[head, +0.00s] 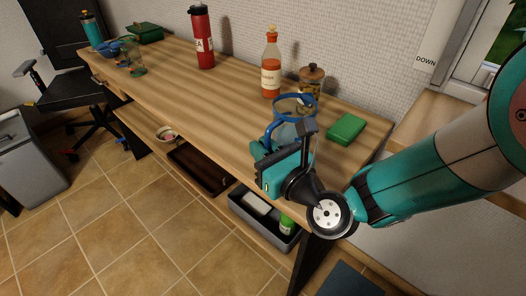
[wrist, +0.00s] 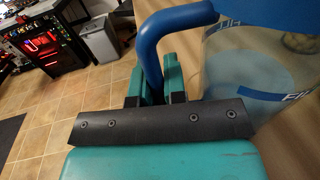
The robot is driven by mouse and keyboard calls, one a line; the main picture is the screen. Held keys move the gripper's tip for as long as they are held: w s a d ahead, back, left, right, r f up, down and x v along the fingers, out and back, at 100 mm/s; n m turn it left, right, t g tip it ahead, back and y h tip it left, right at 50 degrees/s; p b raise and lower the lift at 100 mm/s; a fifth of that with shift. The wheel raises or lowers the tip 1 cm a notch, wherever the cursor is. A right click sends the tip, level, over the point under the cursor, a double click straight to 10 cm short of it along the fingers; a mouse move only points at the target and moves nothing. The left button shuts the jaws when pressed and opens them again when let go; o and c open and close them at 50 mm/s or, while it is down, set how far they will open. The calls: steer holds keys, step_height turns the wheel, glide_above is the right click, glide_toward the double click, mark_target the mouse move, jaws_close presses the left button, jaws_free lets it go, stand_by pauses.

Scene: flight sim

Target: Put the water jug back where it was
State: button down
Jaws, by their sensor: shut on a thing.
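The water jug (head: 294,129) is a clear vessel with a blue rim and a blue handle. It is at the right part of the wooden table (head: 231,107), and my gripper partly hides it in the head view. In the wrist view the jug (wrist: 262,75) fills the right side, with blue markings on its wall. My gripper (head: 272,150) is at the jug's left front side. In the wrist view my gripper (wrist: 160,80) is shut around the blue handle (wrist: 152,40). I cannot tell whether the jug's base touches the table.
A green box (head: 346,129) lies right of the jug. A lidded glass jar (head: 311,88) and a sauce bottle (head: 271,66) stand behind it. A red bottle (head: 202,38) is farther left. Bare tabletop lies left of the jug. A grey bin (head: 262,222) sits on the shelf below.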

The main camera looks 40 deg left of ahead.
steer(key=c, duration=1.6)
jaws_free()
steer(key=shift+f, duration=0.1)
steer(key=o, duration=0.4)
steer(key=shift+o, duration=0.2)
